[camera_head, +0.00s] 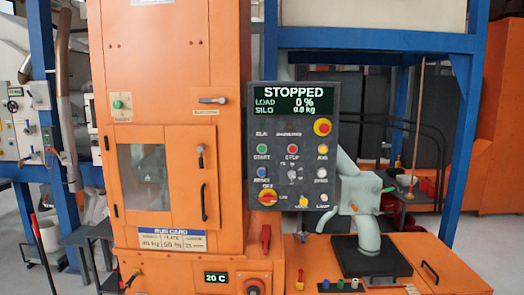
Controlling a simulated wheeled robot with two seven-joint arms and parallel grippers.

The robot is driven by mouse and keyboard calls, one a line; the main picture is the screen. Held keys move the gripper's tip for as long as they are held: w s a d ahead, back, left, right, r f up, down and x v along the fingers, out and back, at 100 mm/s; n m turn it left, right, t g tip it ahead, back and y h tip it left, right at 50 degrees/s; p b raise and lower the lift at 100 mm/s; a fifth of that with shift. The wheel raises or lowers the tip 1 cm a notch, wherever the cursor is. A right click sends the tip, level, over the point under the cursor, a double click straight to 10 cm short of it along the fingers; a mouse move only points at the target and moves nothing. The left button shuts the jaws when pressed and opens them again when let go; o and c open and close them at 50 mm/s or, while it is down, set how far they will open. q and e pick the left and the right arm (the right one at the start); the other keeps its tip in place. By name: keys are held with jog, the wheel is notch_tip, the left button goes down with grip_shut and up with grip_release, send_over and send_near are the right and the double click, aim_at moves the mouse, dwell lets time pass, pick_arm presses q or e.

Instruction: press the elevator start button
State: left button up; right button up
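A dark control panel (249,112) is mounted on the right side of the tall orange machine. Its display (291,99) reads STOPPED, load 0 %, silo 0.0 kg. The green START button (262,149) is at the panel's left, with the red STOP button (292,149) to its right. A red emergency knob (322,127) on yellow is above right. A blue button (262,173) is just below START. A separate green button (118,104) is on the machine's upper left door. Neither of my grippers is in view, and nothing covers the START button.
The orange elevator housing (160,60) fills the left centre. A pale green-grey pipe fitting (367,235) with a box stands on a black plate (350,262) right of the panel. Blue posts (464,140) frame the right. The space before the panel looks clear.

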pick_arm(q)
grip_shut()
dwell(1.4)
